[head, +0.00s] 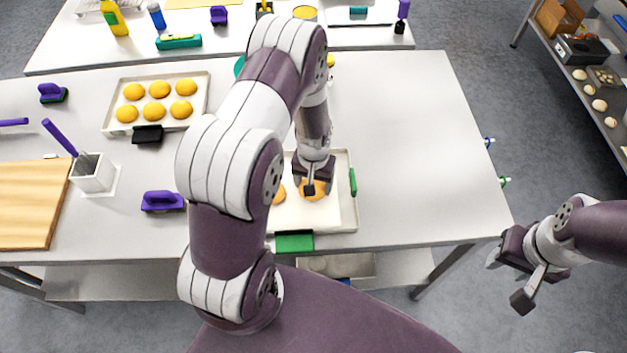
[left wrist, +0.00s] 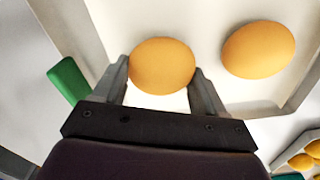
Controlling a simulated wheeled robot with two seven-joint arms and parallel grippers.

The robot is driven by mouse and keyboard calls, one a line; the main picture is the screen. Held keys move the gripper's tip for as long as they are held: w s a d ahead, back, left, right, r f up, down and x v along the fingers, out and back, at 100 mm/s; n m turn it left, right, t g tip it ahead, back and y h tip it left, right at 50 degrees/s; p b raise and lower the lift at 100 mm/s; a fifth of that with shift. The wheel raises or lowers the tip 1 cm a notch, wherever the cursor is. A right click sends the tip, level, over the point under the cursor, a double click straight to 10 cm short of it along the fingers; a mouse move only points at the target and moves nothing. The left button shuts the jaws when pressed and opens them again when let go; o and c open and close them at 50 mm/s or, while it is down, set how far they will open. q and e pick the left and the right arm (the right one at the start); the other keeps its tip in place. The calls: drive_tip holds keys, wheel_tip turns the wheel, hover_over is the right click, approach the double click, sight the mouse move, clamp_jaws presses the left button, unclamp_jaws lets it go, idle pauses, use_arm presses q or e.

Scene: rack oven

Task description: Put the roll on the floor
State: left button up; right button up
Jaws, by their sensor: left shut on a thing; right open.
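My left gripper (left wrist: 160,85) is shut on a golden roll (left wrist: 162,65), with one finger on each side of it. The roll is at a white tray with green grips; the tray's rim (head: 352,205) shows in the head view. I cannot tell whether the roll is lifted off the tray. A second roll (left wrist: 258,49) lies beside it, and part of it also shows in the head view (head: 279,193). My left arm hides much of the tray. My right gripper (head: 506,283) is open and empty, off the table's right side. The grey floor (head: 545,130) shows right of the table.
A tray (head: 205,95) with several rolls stands at the table's back left. A purple brush (head: 162,201), a white holder (head: 93,173) and a wooden board (head: 30,205) are at left. The table's right part (head: 420,150) is clear. A shelf rack (head: 585,85) stands far right.

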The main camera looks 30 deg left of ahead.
sight(314, 181)
use_arm(q)
drive_tip(key=shift+f, duration=0.45)
drive_tip(key=o, duration=1.2)
drive_tip(key=shift+r, duration=0.1)
drive_tip(key=shift+w+r, duration=0.1)
drive_tip(key=shift+r, duration=0.3)
wheel_tip(314, 181, up, 12)
drive_tip(key=shift+f+b, duration=0.1)
drive_tip(key=shift+b, duration=0.9)
